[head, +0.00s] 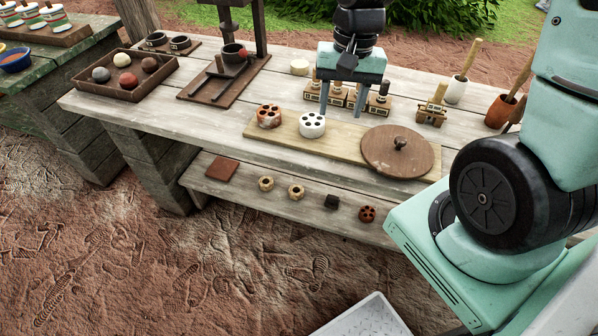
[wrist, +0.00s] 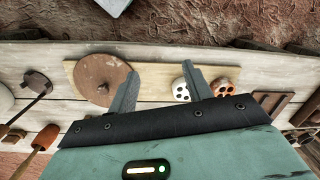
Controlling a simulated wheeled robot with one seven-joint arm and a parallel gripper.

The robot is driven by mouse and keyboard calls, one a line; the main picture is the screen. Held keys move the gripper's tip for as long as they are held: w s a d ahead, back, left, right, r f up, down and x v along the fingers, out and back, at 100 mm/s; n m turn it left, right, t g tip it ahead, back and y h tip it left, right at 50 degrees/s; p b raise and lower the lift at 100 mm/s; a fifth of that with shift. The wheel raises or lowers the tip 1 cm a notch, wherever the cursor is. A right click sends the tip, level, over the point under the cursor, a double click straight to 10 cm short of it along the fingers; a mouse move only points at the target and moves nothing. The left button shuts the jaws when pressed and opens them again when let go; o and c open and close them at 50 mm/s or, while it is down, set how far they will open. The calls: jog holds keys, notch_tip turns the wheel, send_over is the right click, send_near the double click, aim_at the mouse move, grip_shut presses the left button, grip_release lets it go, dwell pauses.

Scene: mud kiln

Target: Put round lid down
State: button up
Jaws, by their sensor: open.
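The round lid (head: 398,150) is a brown wooden disc with a small dark knob. It lies flat on the right end of a pale board (head: 345,147) on the workbench. It also shows in the wrist view (wrist: 98,80), left of the fingers. My gripper (head: 342,112) is open and empty, pointing down above the bench behind the board, left of the lid and apart from it. In the wrist view its fingers (wrist: 160,85) stand wide apart with nothing between them.
On the board stand a white holed piece (head: 312,125) and an orange holed piece (head: 269,116). Small stamped blocks (head: 335,97) stand in a row behind my gripper. A tray of balls (head: 125,74) is at the left; cups with tools (head: 456,88) stand at the right.

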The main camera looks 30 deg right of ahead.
jog(key=s+a+r+n, duration=0.2)
jog(key=s+a+n, duration=0.5)
jog(key=a, duration=0.2)
jog(key=s+a+r+n, duration=0.1)
jog(key=s+a+n, duration=0.6)
jog(key=a, duration=0.1)
jog(key=shift+a+r, duration=0.4)
